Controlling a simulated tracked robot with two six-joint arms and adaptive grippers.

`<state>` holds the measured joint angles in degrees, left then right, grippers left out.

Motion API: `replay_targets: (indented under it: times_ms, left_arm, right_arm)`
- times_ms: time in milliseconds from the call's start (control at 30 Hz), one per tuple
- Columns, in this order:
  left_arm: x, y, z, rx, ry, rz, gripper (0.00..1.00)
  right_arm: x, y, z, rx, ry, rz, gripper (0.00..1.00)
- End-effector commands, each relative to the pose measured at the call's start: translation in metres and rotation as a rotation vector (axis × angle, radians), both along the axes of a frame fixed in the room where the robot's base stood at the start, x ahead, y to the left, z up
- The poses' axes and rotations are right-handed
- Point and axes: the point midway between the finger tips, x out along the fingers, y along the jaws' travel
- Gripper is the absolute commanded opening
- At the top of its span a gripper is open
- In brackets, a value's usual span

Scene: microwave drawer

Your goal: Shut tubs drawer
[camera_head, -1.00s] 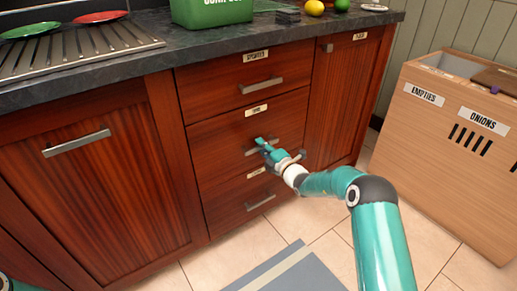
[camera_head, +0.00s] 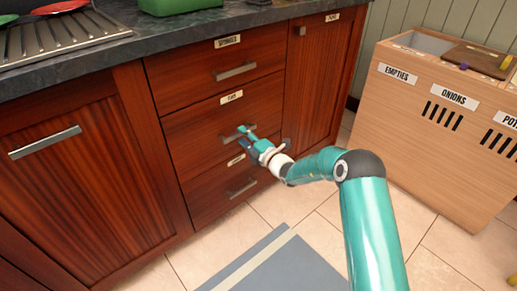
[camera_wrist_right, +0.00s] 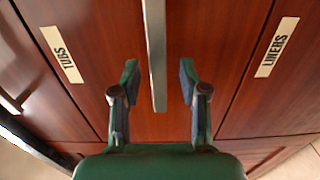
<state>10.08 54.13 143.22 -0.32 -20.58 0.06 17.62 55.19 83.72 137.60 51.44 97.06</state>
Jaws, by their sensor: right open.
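The tubs drawer (camera_head: 191,128) is the middle drawer of a dark red wood stack. Its front looks about flush with the drawers above and below in the head view. Its label TUBS (camera_wrist_right: 62,54) is readable in the right wrist view. My right gripper (camera_head: 246,134) is at the drawer's bar handle (camera_wrist_right: 156,38). In the right wrist view its two fingers stand apart, one on each side of the handle, with gaps between. The gripper hides part of the handle in the head view. My left gripper is not in view.
A spongers-like labelled drawer (camera_head: 215,72) is above and the liners drawer (camera_head: 222,193) below. Cupboard doors (camera_head: 85,165) flank the stack. A wooden bin unit (camera_head: 430,135) stands at the right. A grey mat (camera_head: 285,265) lies on the tiled floor.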

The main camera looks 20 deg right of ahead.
Motion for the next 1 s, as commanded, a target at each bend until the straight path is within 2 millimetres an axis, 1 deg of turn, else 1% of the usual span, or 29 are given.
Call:
replay_targets:
  times_ms: [33,300,400,500,667,1000]
  left_arm:
    - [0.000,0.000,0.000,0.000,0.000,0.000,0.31]
    - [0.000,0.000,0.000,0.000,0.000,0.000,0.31]
    - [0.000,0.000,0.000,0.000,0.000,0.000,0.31]
    - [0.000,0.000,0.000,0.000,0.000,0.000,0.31]
    - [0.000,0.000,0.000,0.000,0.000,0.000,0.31]
    - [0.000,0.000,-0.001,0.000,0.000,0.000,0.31]
  right_arm:
    - [-0.009,-0.004,0.000,-0.001,0.003,-0.003,0.44]
    - [-0.058,-0.017,-0.001,-0.001,0.002,-0.002,0.44]
    - [-0.072,-0.021,-0.001,-0.001,0.002,-0.002,0.44]
    - [-0.082,-0.023,-0.001,-0.001,0.002,-0.002,0.44]
    - [-0.088,-0.024,-0.001,-0.001,0.001,-0.001,0.44]
    - [-0.087,-0.024,-0.001,-0.001,0.001,0.000,0.44]
